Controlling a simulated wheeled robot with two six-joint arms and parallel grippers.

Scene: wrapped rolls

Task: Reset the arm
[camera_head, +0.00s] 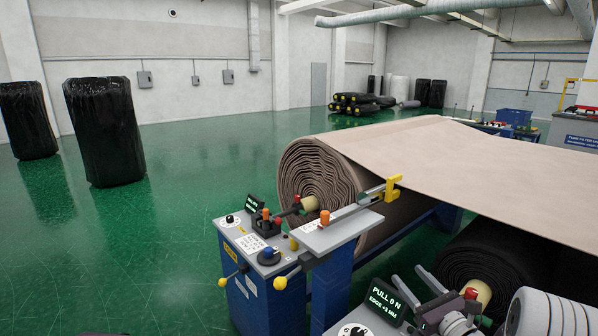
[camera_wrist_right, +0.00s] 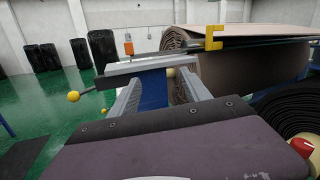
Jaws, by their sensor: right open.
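My right gripper (camera_head: 408,276) shows at the lower right of the head view, in front of the large beige fabric roll (camera_head: 313,178) and left of the black roll (camera_head: 495,258). In the right wrist view, the two grey fingers of the right gripper (camera_wrist_right: 160,80) stand apart with nothing between them. A blue post and the end of the beige roll show beyond the gap. The gripper appears clear of the machine, though exact distance is hard to judge. My left gripper is not seen.
A blue control stand (camera_head: 262,300) with knobs and levers stands at centre bottom. A grey arm with a yellow bracket (camera_head: 392,188) sticks out near the beige roll. Black wrapped rolls (camera_head: 105,130) stand at the left. Green floor at left is mostly clear.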

